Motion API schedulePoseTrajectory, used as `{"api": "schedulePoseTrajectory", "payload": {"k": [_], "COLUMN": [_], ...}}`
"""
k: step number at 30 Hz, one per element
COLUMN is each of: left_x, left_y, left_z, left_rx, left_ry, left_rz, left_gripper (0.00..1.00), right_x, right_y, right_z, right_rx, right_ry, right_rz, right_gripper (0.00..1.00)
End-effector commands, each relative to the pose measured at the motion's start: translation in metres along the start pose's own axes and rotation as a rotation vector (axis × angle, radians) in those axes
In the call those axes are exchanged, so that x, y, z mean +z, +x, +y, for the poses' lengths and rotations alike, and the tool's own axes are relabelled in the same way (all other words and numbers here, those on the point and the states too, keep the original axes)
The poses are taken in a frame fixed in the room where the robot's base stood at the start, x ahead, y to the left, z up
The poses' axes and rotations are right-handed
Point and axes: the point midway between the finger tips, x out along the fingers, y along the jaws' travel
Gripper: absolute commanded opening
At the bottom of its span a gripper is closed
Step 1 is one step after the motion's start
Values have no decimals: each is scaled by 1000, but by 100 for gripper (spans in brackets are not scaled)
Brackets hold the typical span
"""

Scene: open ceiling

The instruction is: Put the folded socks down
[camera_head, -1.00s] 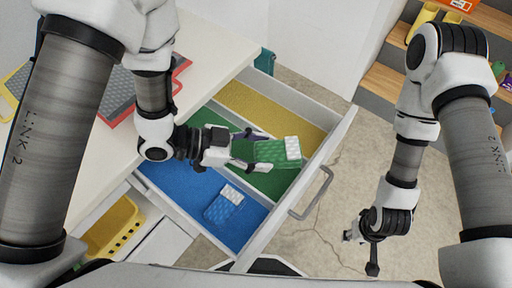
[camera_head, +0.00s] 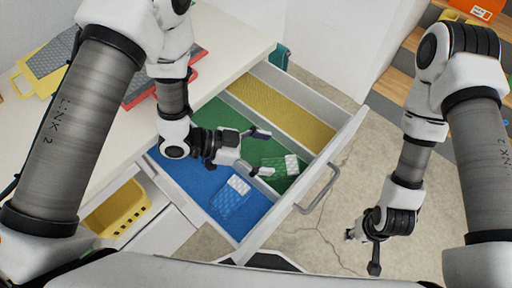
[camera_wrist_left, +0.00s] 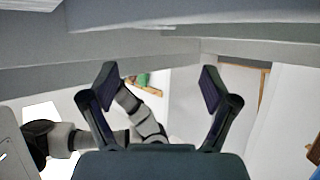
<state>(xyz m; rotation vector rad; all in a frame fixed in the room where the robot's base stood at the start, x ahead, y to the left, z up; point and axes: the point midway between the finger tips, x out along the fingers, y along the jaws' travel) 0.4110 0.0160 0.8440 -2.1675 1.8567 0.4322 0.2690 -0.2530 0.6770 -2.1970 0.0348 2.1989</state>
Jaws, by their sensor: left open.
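The green folded socks (camera_head: 277,168), with a white patterned end, lie in the green compartment (camera_head: 239,116) of the open drawer. My left gripper (camera_head: 262,152) is open and just left of the green socks, its fingers apart and empty. In the left wrist view the left gripper (camera_wrist_left: 158,86) is spread wide with nothing between its fingers, and no socks show there. The blue folded socks (camera_head: 231,198), with a white end, lie in the blue compartment (camera_head: 192,177). My right gripper (camera_head: 361,254) hangs over the floor right of the drawer, its fingers seemingly apart and empty.
The yellow compartment (camera_head: 293,106) is empty. The drawer's front has a grey handle (camera_head: 323,190). The white tabletop (camera_head: 226,47) at the left carries grey trays with red and yellow edges. A yellow basket (camera_head: 116,212) sits below it. Wooden steps stand at the upper right.

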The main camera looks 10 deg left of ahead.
Motion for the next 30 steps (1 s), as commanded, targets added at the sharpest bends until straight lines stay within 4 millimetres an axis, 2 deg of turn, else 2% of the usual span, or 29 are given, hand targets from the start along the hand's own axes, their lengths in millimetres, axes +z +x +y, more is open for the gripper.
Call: {"api": "schedulePoseTrajectory", "payload": {"k": [4, 8, 15, 21, 25, 30], "left_x": [0, 0, 0, -2, -1, 0], "left_y": [-4, -22, -73, -108, -118, -121], "left_z": [-1, -1, -2, -1, 0, 0], "left_rx": [-1, -6, -9, -5, -2, 0], "left_ry": [-1, -3, -3, -1, -1, 0], "left_rz": [1, 3, 6, 5, 2, 0], "left_gripper": [87, 87, 87, 87, 87, 87], "right_x": [0, 0, 0, 0, 0, 0], "right_y": [1, 5, 10, 8, 8, 8], "right_z": [0, 0, 0, 0, 0, 0], "right_rx": [0, 0, 0, 0, 0, 0], "right_ry": [0, 0, 0, 0, 0, 0], "right_rz": [-1, 0, 0, 0, 0, 0], "right_gripper": [40, 40, 40, 40, 40, 40]}}
